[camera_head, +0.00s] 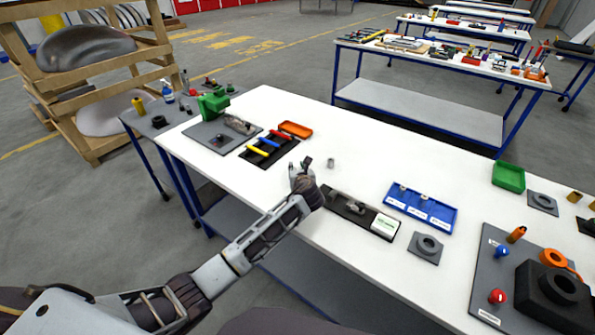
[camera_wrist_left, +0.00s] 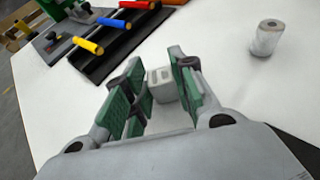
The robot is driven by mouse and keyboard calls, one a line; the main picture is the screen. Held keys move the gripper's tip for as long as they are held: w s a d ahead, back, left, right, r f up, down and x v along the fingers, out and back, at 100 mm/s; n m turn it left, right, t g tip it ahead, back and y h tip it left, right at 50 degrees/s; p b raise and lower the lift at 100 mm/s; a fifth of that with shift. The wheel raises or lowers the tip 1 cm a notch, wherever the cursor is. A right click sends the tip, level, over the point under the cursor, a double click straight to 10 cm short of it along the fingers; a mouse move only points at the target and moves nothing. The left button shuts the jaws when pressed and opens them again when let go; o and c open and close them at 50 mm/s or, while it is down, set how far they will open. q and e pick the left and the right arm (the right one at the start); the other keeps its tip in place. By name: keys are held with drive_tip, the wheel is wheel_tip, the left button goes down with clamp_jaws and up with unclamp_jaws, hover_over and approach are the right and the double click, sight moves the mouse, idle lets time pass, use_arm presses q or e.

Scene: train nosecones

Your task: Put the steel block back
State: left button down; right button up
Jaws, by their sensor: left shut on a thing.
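My left gripper (camera_head: 304,167) is over the white table, left of the middle. In the left wrist view, my left gripper (camera_wrist_left: 152,90) has its green-padded fingers shut on a small light grey block (camera_wrist_left: 160,84), which I take for the steel block. The block has two dark marks on its face, and its lower part is hidden by the gripper. In the head view the fingers mostly hide it. I cannot tell whether it touches the table. My right gripper is not in view.
A small grey cylinder (camera_head: 331,163) stands right of the gripper, also in the wrist view (camera_wrist_left: 266,38). A black tray (camera_head: 338,207) and a blue compartment tray (camera_head: 448,224) lie to the right. A black holder with coloured-handled tools (camera_head: 269,150) lies left. White table between is clear.

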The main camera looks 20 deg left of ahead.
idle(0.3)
use_arm(q)
drive_tip(key=c, duration=1.2)
unclamp_jaws()
drive_tip(key=shift+f, duration=0.1)
drive_tip(key=shift+o, duration=0.2)
drive_tip(key=shift+p+v, duration=0.35)
drive_tip(key=shift+v, duration=5.65)
